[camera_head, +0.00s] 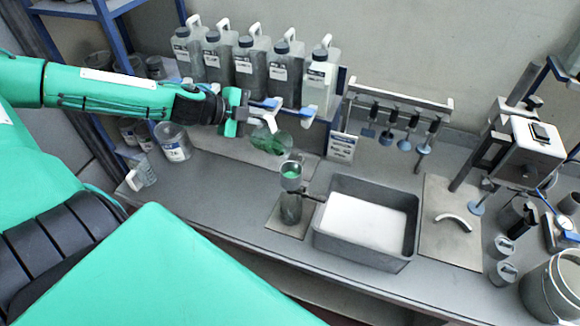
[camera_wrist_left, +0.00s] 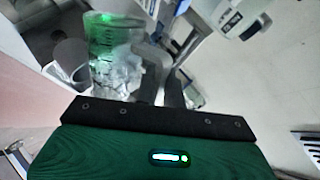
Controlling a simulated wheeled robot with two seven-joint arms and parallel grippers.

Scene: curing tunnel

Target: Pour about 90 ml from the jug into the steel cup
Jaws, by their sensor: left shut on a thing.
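My left gripper (camera_head: 256,114) is shut on the jug's white handle, out over the bench. The clear jug (camera_head: 272,142) hangs tilted, its mouth toward the lower right, with green liquid inside. It also shows in the left wrist view (camera_wrist_left: 112,68), beyond the gripper, with green at its far end. The steel cup (camera_head: 291,182) stands just below and to the right of the jug, with green showing inside its rim. A grey cylinder (camera_head: 291,208) is beneath the cup. I cannot make out a stream between jug and cup. My right gripper is not in view.
A grey tray (camera_head: 365,256) with a white bed stands right of the cup. Several capped bottles (camera_head: 252,62) line the back. A hook rack (camera_head: 398,103) and a press (camera_head: 525,150) are right.

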